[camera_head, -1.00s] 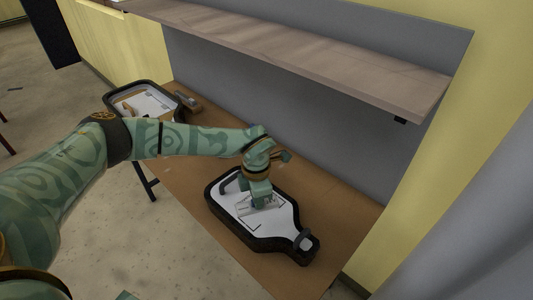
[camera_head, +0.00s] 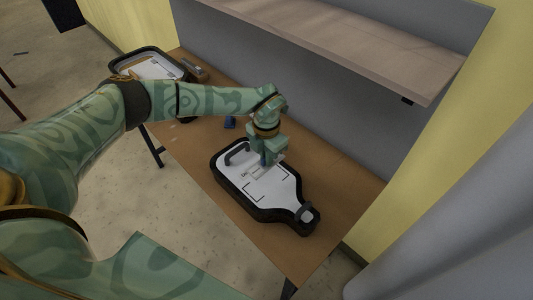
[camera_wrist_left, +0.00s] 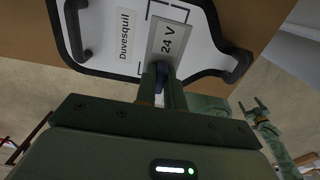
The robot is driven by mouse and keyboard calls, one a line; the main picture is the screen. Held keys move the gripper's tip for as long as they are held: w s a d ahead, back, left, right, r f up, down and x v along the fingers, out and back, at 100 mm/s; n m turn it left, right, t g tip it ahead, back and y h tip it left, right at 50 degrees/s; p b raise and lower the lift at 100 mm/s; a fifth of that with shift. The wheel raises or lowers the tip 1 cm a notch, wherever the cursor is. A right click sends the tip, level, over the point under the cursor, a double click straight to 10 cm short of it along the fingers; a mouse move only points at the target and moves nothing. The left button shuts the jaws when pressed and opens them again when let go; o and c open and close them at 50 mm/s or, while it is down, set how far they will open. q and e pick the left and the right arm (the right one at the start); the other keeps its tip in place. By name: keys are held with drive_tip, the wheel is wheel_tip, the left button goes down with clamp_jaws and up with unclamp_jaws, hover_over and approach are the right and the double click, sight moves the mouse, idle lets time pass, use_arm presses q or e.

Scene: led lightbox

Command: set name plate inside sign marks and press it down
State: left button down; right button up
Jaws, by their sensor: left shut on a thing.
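My left gripper (camera_head: 268,163) points down over the white face of a bottle-shaped black-rimmed box (camera_head: 228,183). In the left wrist view its fingers (camera_wrist_left: 162,82) are shut on a grey plate (camera_wrist_left: 168,42) reading "24 V", with something blue between the fingers. The plate lies over black corner marks on the white face; I cannot tell whether it touches. A white "Duvesquil" label (camera_wrist_left: 124,35) sits beside it, towards the dark handle (camera_wrist_left: 78,25). Corner marks (camera_head: 254,191) show in the head view. My right gripper (camera_wrist_left: 251,104) appears open and empty, far off to the right.
A black-rimmed tray (camera_head: 150,50) stands at the far left end of the brown table (camera_head: 335,186), with a grey item (camera_head: 194,70) beside it. A blue object (camera_head: 229,122) lies on the table beyond my left arm. A wooden shelf (camera_head: 350,40) overhangs the back.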

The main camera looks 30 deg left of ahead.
use_arm(q)
drive_tip(key=b, duration=0.3)
hover_over(267, 181)
wheel_tip(267, 181, down, 5)
drive_tip(key=shift+f, duration=0.75)
drive_tip(key=shift+f+b, duration=0.55)
drive_tip(key=shift+f, duration=0.75)
drive_tip(key=c, duration=1.4)
unclamp_jaws()
drive_tip(key=shift+r, duration=0.1)
